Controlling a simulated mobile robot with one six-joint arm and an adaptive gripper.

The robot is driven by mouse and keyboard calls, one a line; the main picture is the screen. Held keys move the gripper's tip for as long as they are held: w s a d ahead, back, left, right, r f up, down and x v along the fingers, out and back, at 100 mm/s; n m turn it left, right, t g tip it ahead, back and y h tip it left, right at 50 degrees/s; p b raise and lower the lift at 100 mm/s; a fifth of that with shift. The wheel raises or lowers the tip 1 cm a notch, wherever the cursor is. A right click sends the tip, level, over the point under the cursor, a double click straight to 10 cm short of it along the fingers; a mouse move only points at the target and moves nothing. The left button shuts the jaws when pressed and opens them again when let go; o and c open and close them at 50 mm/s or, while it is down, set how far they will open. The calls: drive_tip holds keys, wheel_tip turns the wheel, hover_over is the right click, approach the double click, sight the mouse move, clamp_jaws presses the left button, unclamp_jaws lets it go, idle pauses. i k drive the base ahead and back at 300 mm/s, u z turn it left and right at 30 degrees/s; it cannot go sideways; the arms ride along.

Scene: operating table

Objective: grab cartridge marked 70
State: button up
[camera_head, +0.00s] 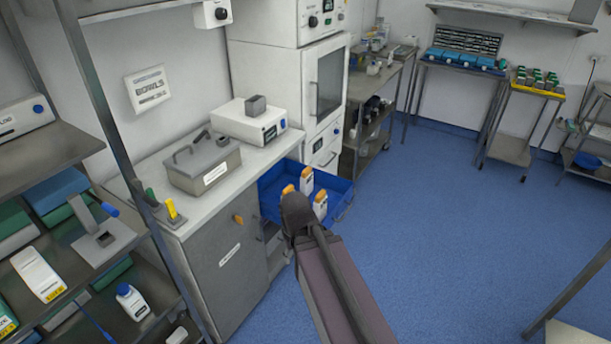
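An open blue drawer (342,185) juts from the cabinet beneath the counter. Several white cartridges with orange tops stand in it. One cartridge (307,182) is toward the back, and another cartridge (320,206) is nearer the front, right of my arm's end. A third orange top (288,189) shows just behind my arm's end. The markings are too small to read, so I cannot tell which is 70. The dark end of my arm (296,208) covers the drawer's front left part. My gripper's fingers cannot be made out there.
The counter holds a grey lidded box (203,163) and a white device (248,122). A tall white machine (305,85) stands behind the drawer. A metal shelf rack (60,150) with bottles and boxes is at left. The blue floor (440,210) at right is clear.

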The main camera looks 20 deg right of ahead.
sight(307, 179)
drive_tip(key=i, duration=0.85)
drive_tip(key=u, duration=0.05)
